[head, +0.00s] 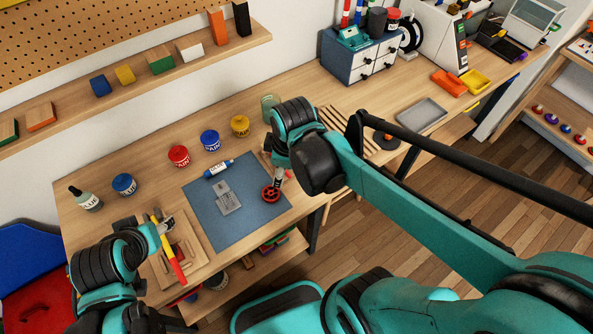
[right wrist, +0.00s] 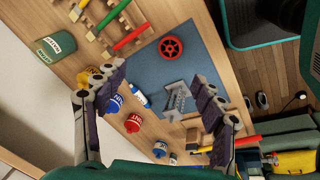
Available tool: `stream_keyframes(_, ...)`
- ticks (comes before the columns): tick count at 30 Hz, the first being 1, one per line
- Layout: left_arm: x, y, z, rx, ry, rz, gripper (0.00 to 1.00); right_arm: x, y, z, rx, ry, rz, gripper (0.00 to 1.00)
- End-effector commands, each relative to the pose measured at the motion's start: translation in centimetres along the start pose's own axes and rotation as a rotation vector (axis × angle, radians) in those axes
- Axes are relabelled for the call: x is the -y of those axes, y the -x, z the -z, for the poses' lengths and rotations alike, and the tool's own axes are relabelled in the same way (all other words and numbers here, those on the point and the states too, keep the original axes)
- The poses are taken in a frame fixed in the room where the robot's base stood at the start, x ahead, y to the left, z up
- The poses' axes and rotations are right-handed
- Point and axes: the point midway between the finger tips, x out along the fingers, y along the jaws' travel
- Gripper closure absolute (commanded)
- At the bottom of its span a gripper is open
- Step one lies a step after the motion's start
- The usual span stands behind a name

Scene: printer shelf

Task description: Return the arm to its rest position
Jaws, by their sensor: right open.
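My right arm reaches over the bench from the right in the head view. Its gripper (head: 279,178) is above the right edge of the blue mat (head: 205,216), near the red wheel (head: 271,193), and partly hidden by its own arm. In the right wrist view the two fingers (right wrist: 160,76) are wide apart with nothing held between them. The red wheel (right wrist: 171,47) lies beyond them on the mat. A grey bracket-like part (head: 228,197) lies on the mat. My left gripper (head: 166,226) is low at the bench's left, by a wooden tray; its fingers are too small to read.
Red (head: 179,156), blue (head: 210,140) and yellow (head: 240,125) paint pots stand behind the mat. A glue bottle (head: 219,168) lies on the mat's back edge. A slatted rack (head: 345,126) is right of my right gripper.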

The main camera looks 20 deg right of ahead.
Motion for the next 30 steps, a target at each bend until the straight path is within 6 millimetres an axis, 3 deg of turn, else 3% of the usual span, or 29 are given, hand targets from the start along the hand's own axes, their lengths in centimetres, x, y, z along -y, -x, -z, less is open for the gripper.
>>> stream_keyframes(6,0.0,0.0,0.0,0.0,0.0,0.0,0.46,1.4,3.0,-3.3,-0.162,-0.583,-0.138,0.31)
stream_keyframes(12,0.0,0.0,0.0,0.0,0.0,0.0,0.46,2.1,3.9,-4.6,-0.277,-0.887,-0.178,0.31)
stream_keyframes(17,0.0,-1.0,-0.7,0.0,0.0,0.0,0.46,2.4,2.9,-5.0,-0.304,-0.952,-0.182,0.31)
stream_keyframes(24,0.0,-4.3,-3.1,0.0,0.0,0.0,0.46,3.3,-1.1,-5.8,-0.303,-0.951,-0.182,0.31)
stream_keyframes(30,0.0,-4.0,-2.8,0.0,0.0,0.0,0.46,3.2,-0.7,-5.7,-0.302,-0.95,-0.181,0.31)
